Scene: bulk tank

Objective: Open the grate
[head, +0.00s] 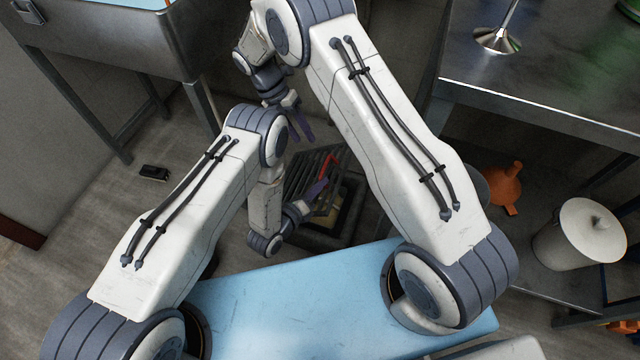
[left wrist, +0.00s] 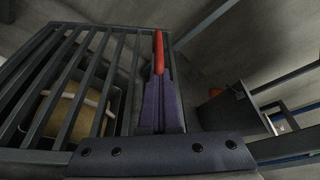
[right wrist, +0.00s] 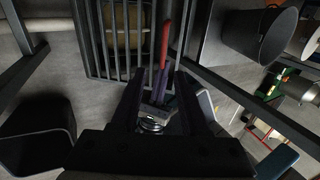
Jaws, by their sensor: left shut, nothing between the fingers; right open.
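The dark barred grate (head: 308,172) is on the floor unit between my arms, and it looks tilted in the head view. It fills the left of the left wrist view (left wrist: 85,75) and the top of the right wrist view (right wrist: 97,45). Its red bar (head: 331,163) is along one edge and also shows in the left wrist view (left wrist: 158,50). My left gripper (head: 318,190) is shut and empty, its purple fingers beside the grate's edge, close to the red bar; contact is unclear. My right gripper (head: 302,125) is open and empty above, apart from the grate.
A tan object (left wrist: 70,112) lies in the container beneath the bars. A metal tank (head: 120,40) stands at upper left. A small black item (head: 155,172) lies on open floor.

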